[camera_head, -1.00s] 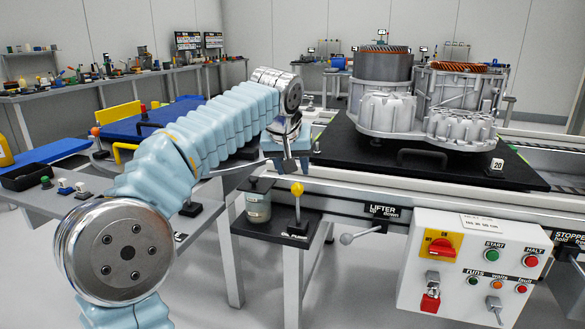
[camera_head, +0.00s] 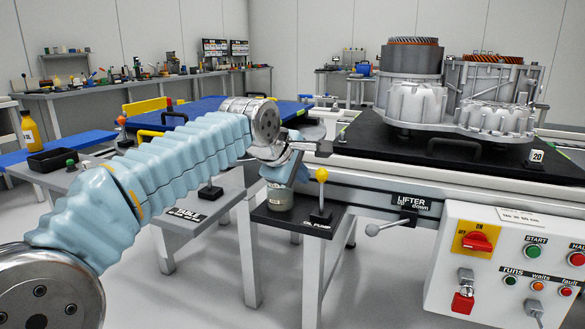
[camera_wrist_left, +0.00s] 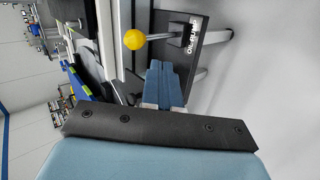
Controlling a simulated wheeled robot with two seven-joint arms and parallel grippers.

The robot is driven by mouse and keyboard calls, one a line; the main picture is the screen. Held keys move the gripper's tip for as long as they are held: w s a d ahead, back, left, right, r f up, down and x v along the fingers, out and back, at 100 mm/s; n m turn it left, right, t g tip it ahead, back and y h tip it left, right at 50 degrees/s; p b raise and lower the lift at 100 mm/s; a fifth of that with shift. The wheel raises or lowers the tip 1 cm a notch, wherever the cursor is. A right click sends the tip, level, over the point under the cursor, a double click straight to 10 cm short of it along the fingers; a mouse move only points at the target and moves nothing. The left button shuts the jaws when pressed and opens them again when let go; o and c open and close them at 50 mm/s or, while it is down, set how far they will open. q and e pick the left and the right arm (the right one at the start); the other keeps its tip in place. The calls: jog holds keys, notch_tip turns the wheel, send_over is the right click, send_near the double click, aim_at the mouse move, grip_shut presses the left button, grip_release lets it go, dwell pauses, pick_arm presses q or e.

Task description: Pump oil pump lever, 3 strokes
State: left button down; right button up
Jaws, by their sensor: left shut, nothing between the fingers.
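The oil pump lever is a thin upright rod with a yellow ball knob (camera_head: 321,175) on top. It rises from a small dark base on the black plate marked OIL PUMP (camera_head: 290,216). My right gripper is not in view.
A black pallet (camera_head: 375,150) carrying the stator housing (camera_head: 415,101) lies on the conveyor behind. A lifter handle (camera_head: 388,226) and a control box (camera_head: 500,262) stand to the right.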

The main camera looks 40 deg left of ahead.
aim_at(319, 171)
pick_arm(q)
jog(key=w, duration=0.2)
jog(key=w+f, duration=0.1)
jog(key=w, duration=0.1)
jog(key=w+f, duration=0.1)
jog(key=w, duration=0.1)
jog(key=shift+w+a+f+p, duration=0.1)
jog(key=shift+a+p, duration=0.15)
jog(key=shift+p, duration=0.1)
jog(key=shift+p, duration=0.35)
jog(key=w+p, duration=0.1)
jog(key=p, duration=0.1)
jog(key=r+g+p, duration=0.1)
jog(key=p, duration=0.1)
jog(key=shift+w+a+r+p, duration=0.15)
jog(key=shift+w+a+p, duration=0.05)
jog(key=shift+w+p, duration=0.2)
jog(key=shift+w, duration=0.1)
jog(key=shift+a, duration=0.1)
